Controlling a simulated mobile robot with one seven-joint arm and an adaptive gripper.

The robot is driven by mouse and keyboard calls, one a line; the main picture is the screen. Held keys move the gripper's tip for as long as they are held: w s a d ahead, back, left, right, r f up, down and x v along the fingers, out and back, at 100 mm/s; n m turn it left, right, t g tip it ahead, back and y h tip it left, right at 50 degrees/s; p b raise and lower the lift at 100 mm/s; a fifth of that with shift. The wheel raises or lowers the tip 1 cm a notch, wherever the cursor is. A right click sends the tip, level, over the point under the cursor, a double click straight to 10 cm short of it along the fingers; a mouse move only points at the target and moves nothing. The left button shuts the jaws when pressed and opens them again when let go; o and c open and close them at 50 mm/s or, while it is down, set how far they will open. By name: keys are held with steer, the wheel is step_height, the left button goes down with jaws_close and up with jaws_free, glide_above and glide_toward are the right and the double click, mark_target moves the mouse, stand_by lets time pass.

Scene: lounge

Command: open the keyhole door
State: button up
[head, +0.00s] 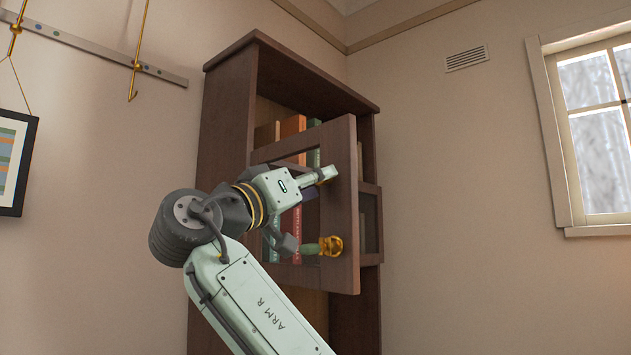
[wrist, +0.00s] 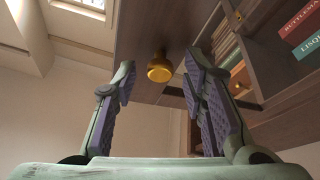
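The wooden framed door (head: 344,150) on the dark bookcase stands ajar, swung out from the case. A gold knob (head: 331,246) sits low on its free side; a keyhole cannot be made out. My gripper (head: 325,210) is in front of the door with its fingers spread, one high on the frame and one beside the knob. In the wrist view the fingers (wrist: 158,78) are wide apart and empty. A gold knob (wrist: 159,68) shows between them, just past the tips, on the brown door panel (wrist: 150,30). Whether a finger touches the door cannot be told.
The tall bookcase (head: 225,120) holds several books (head: 293,126) behind the door. A rail with gold hooks (head: 110,55) and a framed picture (head: 14,160) are on the left wall. A window (head: 597,130) is at the right. The space right of the bookcase looks clear.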

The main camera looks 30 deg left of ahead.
steer(key=v, duration=1.1)
steer(key=shift+f, duration=0.1)
